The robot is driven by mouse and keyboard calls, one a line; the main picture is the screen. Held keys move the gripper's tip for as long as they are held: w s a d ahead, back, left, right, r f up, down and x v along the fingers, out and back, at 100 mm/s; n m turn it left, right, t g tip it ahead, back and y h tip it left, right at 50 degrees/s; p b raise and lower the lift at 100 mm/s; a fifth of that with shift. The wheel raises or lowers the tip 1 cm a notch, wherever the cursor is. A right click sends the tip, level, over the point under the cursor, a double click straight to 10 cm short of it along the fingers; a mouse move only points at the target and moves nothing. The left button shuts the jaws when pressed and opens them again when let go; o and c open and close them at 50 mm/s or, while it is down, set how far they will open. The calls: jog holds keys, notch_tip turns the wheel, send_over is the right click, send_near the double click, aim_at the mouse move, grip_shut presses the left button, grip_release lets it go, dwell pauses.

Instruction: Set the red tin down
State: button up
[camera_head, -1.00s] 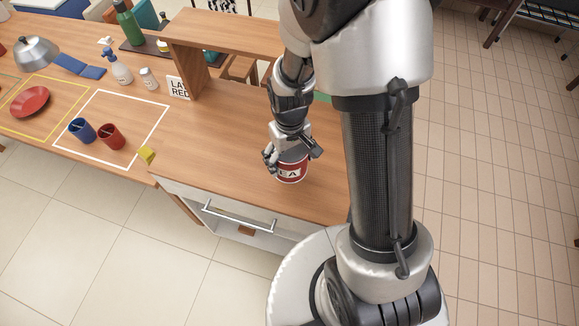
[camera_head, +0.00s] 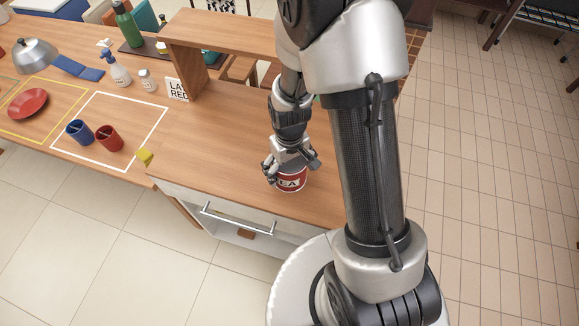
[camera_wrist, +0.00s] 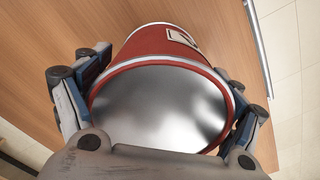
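The red tin (camera_head: 291,183) with a white label is at the front of the wooden counter (camera_head: 205,148), above the drawer. My gripper (camera_head: 290,167) points down over it, with its fingers around the tin's upper sides. In the wrist view, the tin (camera_wrist: 165,43) shows its silver end close up. My gripper's fingers (camera_wrist: 165,100) press on its left and right sides, so it is shut on the tin. The tin looks upright and at or very near the counter top; whether its base touches is hidden from these angles.
Blue (camera_head: 79,131) and red (camera_head: 109,138) mugs stand inside a white outline further left. A raised shelf (camera_head: 222,32) stands behind. The counter around the tin is clear.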

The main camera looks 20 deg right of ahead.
jog(key=shift+o, duration=1)
notch_tip(320, 180, up, 13)
jog(key=p, duration=0.3)
jog(key=shift+f, duration=0.15)
jog(key=s+r+m+t, duration=0.1)
jog(key=s+r+t, duration=0.1)
jog(key=s+r, duration=0.5)
jog(key=s+r+t, duration=0.2)
jog(key=s+r, duration=0.6)
jog(key=r, duration=0.5)
jog(key=shift+m+t, duration=0.3)
jog(key=shift+m, duration=0.1)
